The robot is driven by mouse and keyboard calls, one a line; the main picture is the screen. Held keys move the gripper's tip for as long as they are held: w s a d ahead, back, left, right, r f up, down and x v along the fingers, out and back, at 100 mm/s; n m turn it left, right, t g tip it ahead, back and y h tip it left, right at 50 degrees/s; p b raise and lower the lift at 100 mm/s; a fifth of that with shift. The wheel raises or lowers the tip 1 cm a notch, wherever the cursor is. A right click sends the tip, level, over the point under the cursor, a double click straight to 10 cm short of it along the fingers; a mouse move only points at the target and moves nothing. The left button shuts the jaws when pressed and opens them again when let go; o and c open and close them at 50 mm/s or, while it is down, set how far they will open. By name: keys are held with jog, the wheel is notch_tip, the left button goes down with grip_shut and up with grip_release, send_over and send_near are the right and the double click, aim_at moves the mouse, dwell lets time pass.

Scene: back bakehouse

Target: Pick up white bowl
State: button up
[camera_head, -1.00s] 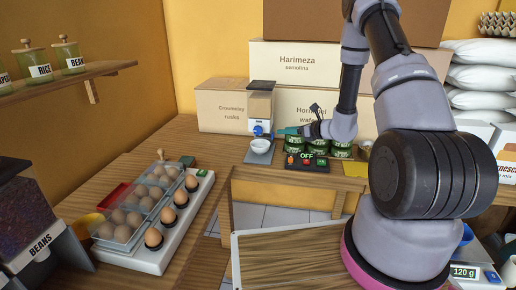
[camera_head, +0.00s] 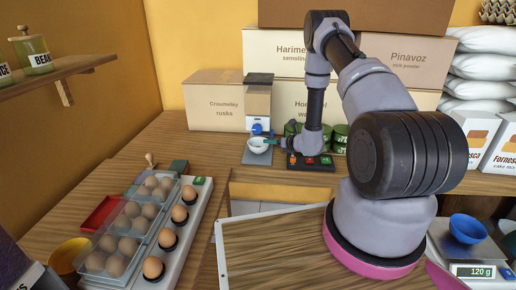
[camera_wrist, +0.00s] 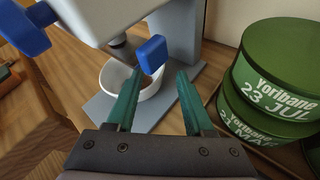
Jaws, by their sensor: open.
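The white bowl (camera_head: 259,145) stands under the spout of a white and grey dispenser (camera_head: 258,108) on the back counter. In the wrist view the bowl (camera_wrist: 151,92) sits on the dispenser's grey base plate, with something brown inside it. My gripper (camera_wrist: 158,85) is open, its two green fingers pointing at the bowl. In the head view my gripper (camera_head: 270,142) is small beside the bowl, partly hidden by my arm.
Blue knobs (camera_wrist: 152,54) of the dispenser hang close above the bowl. Green tins (camera_wrist: 270,107) labelled Yoribane are stacked to the right. A dark switch panel (camera_head: 310,162) lies in front of them. An egg rack (camera_head: 160,235) stands at left. Boxes stand behind.

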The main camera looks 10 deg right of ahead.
jog(key=x, duration=0.5)
jog(key=shift+s+a, duration=0.1)
jog(key=shift+s, duration=0.05)
grip_shut()
